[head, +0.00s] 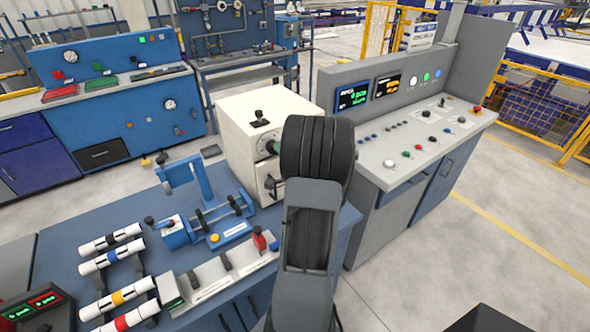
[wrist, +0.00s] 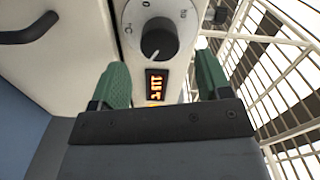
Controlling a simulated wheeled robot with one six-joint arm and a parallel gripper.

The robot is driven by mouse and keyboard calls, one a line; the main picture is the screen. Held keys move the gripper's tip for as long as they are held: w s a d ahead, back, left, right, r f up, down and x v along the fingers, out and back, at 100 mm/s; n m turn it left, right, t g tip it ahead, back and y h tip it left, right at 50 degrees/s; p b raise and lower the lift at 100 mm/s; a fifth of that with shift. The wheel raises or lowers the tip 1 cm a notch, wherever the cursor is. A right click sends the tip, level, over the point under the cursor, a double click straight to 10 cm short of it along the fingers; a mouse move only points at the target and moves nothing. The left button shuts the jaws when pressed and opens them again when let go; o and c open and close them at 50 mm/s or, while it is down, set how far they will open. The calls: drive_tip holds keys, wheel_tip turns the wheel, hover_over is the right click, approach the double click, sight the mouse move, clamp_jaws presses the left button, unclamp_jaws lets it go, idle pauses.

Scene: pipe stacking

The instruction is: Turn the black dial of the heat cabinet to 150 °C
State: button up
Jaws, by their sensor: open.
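The heat cabinet (head: 243,110) is a cream-white box on the blue bench in the head view. Its black dial (wrist: 159,40) shows in the wrist view on a round pale scale plate, with a 0 and a °C mark legible. A small orange display (wrist: 156,82) sits beside the dial; its digits look like 111 but are hard to read. My gripper (wrist: 162,76) is open, its green fingers spread to either side of the display, short of the dial and apart from it.
A dark handle (wrist: 28,28) sticks out of the cabinet front at the wrist view's upper left. In the head view a blue clamp fixture (head: 215,220) and a rack of white pipes (head: 117,270) stand left of my arm. A grey control console (head: 405,140) stands to the right.

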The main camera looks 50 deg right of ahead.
drive_tip(key=b+v, duration=0.1)
drive_tip(key=v, duration=0.7)
drive_tip(key=shift+s, duration=0.2)
idle(0.3)
